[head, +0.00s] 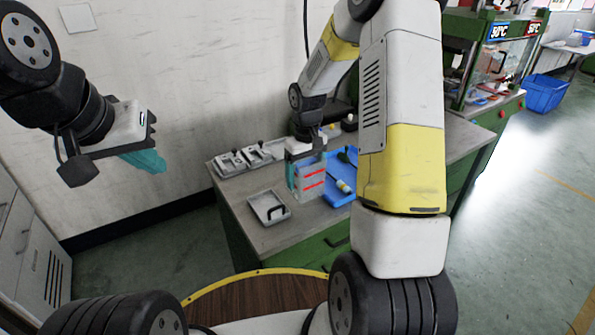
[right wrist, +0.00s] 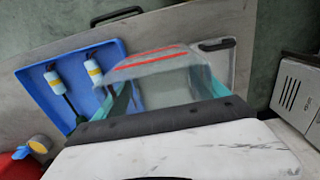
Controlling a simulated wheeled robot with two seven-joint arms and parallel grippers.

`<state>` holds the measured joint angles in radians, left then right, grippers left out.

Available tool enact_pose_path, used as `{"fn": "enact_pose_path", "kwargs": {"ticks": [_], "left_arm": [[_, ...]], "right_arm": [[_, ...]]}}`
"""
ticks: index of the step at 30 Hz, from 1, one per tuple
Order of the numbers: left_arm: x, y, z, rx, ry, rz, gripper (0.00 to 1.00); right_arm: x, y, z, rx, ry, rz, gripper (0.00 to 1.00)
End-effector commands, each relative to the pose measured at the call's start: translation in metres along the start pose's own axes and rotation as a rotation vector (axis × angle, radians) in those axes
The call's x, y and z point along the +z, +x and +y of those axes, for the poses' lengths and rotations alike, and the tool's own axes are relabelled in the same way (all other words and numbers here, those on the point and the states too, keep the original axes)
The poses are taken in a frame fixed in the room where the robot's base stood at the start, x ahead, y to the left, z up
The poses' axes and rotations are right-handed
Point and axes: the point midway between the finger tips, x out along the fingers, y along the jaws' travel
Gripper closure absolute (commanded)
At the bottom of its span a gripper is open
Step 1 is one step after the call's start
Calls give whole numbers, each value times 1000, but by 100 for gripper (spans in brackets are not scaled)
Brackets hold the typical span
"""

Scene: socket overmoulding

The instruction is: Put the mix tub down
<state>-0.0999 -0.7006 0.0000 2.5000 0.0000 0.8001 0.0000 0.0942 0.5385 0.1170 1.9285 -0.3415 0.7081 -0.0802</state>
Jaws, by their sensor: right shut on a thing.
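The mix tub (head: 312,180) is a grey, see-through container with red lines on its side. My right gripper (head: 305,163) is shut on it, with teal fingers at its sides. The tub is over the bench top, between the grey tray and the blue tray; whether its base touches the bench I cannot tell. In the right wrist view the tub (right wrist: 165,82) sits between the teal fingers (right wrist: 155,92), its red-marked edge facing away. My left gripper (head: 147,160) hangs at the left, away from the bench, with nothing visible in it; its finger gap is not clear.
A grey tray (head: 257,213) with a black handle lies at the bench's front left. A blue tray (right wrist: 28,88) holding two blue-and-white handled tools (right wrist: 93,72) is beside the tub. Metal mould blocks (head: 231,164) stand at the back left. Bare bench (head: 300,222) shows in front.

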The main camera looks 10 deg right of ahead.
Motion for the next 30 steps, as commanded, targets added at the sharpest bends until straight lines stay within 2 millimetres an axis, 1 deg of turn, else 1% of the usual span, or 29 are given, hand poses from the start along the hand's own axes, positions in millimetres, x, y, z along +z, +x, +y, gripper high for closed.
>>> {"fn": "enact_pose_path", "kwargs": {"ticks": [1,8,13,24,25,27,30], "left_arm": [[0,0,0,0,0,0,100],[0,0,0,0,0,0,100],[0,0,0,0,0,-1,100],[0,0,0,0,0,-1,100],[0,0,0,0,0,-1,100],[0,0,0,0,0,-1,100],[0,0,0,0,0,-1,100]], "right_arm": [[1,7,0,0,-1,-3,59],[1,26,0,-1,2,-2,59],[1,50,0,-1,1,-2,59],[0,54,0,0,1,1,59],[0,54,0,0,1,1,13],[0,54,0,0,1,1,0],[0,54,0,0,1,1,0]]}}
